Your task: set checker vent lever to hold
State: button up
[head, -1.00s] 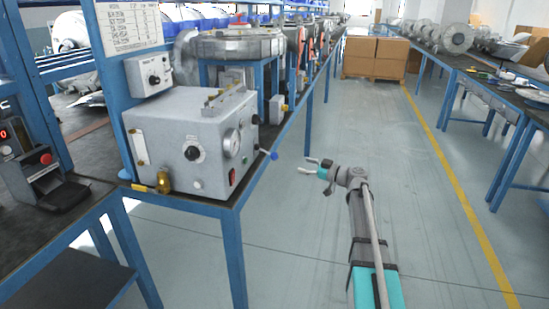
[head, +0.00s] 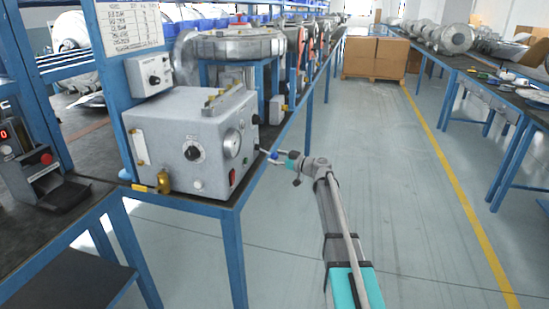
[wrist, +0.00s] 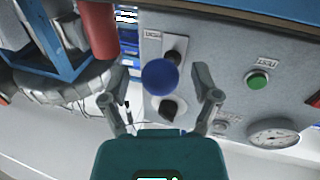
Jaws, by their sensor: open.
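The checker is a grey box (head: 190,140) on the bench, with dials and a gauge on its front. A lever with a blue ball end (head: 273,156) sticks out from its right side; I take this as the vent lever. In the wrist view the blue ball (wrist: 160,77) hides part of the lever behind it. My gripper (head: 277,158) is at the ball, beside the box. In the wrist view my gripper (wrist: 159,72) is open, with a finger on each side of the ball and gaps showing. The lever's position labels are too small to read.
In the wrist view a black knob (wrist: 173,108), a green button (wrist: 257,80) and a round gauge (wrist: 272,134) are on the panel near the fingers. A red cylinder (wrist: 98,30) stands to the left. The aisle floor (head: 390,200) is clear.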

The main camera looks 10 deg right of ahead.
jog(key=shift+w+a, duration=0.2)
grip_shut()
dwell(0.4)
